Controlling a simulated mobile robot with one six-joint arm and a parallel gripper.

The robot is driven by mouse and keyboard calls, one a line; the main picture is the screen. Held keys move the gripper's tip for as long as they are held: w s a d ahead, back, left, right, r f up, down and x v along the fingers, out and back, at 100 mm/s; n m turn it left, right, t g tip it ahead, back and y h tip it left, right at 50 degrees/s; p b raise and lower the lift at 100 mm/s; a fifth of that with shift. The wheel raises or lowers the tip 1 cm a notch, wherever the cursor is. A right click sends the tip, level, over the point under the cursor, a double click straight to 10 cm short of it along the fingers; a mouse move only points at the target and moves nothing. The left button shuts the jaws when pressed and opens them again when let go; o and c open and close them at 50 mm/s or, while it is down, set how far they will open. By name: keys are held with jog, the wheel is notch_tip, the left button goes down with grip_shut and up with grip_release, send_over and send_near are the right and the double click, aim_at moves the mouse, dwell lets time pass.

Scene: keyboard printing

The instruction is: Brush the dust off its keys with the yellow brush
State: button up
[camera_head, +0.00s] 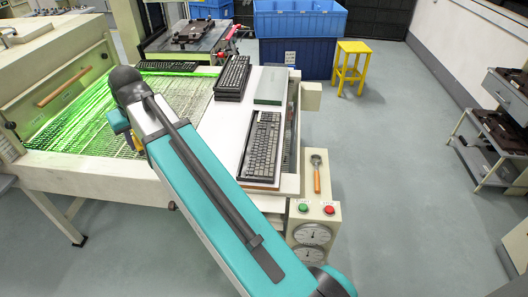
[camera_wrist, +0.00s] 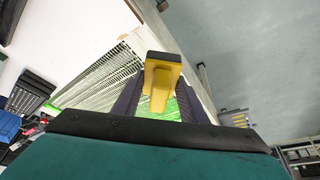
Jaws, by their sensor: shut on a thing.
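My gripper (camera_wrist: 160,92) is shut on the yellow brush (camera_wrist: 163,66), which stands out between the two dark fingers in the wrist view. In the head view my arm mostly hides the gripper, with only a bit of yellow showing beside the arm's end over the conveyor. A keyboard with grey and dark keys (camera_head: 263,145) lies on the white table, to the right of my arm and apart from the gripper. Dust on its keys is too small to tell.
A stack of dark keyboards (camera_head: 232,78) and a grey-green box (camera_head: 271,86) stand behind the keyboard. Another keyboard (camera_head: 168,66) lies at the green-lit conveyor's (camera_head: 85,110) far end.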

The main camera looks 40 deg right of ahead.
jog(key=s+d+f+n+y+p, duration=0.1)
jog(key=s+d+f+n+p, duration=0.1)
jog(key=s+d, duration=0.5)
jog(key=s+d+f+n+y+p, duration=0.1)
jog(key=s+d+f+n+p, duration=0.1)
jog(key=s+d, duration=0.5)
jog(key=s+d+f+n+g+y+p, duration=0.1)
jog(key=s+d+f+n, duration=0.3)
jog(key=d, duration=1.3)
jog(key=s+f+p, duration=0.1)
jog(key=s+f, duration=0.1)
jog(key=s, duration=0.2)
jog(key=shift+f, duration=0.1)
